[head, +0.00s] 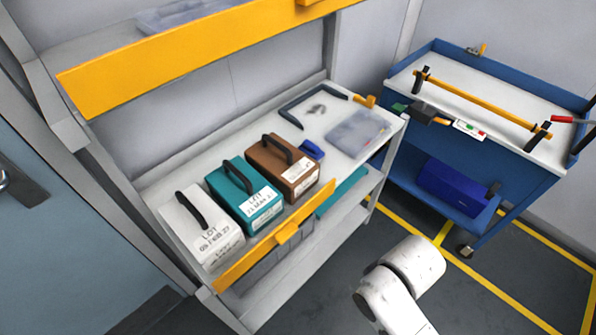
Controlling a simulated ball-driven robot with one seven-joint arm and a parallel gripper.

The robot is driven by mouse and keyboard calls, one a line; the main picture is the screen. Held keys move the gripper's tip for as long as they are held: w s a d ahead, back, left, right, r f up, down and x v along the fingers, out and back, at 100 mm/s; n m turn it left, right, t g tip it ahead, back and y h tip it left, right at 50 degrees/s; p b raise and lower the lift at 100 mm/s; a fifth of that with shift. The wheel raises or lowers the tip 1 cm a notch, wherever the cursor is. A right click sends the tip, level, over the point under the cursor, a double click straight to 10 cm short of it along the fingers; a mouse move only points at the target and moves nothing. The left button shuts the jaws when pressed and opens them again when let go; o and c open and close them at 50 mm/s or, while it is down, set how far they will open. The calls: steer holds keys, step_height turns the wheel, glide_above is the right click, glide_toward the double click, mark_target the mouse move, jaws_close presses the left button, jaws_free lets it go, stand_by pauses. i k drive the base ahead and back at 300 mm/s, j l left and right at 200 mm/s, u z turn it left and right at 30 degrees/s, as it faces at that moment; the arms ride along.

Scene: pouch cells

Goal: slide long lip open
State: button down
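A yellow lip (245,262) with a small raised handle (288,233) runs along the front edge of the middle shelf, before three boxes. A larger yellow lip (190,52) runs along the upper shelf's front; part of another yellow piece shows at the top edge. I cannot tell from the picture which one is the long lip. The lower lip covers the left part of its shelf front; the right part has no lip before it. A white rounded part of my arm (412,265) shows at the bottom, apart from the shelf. My gripper is not in view.
White (200,232), teal (243,198) and brown (283,165) handled boxes stand on the middle shelf. A clear tray (358,132) and a dark frame lie to their right. A blue cart (480,150) with a yellow bar stands at right. Floor between is clear.

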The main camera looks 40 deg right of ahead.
mark_target(284, 232)
steer(key=k+l+u, duration=0.15)
steer(key=l+u, duration=0.25)
steer(key=k+l+u, duration=0.2)
steer(key=u, duration=0.2)
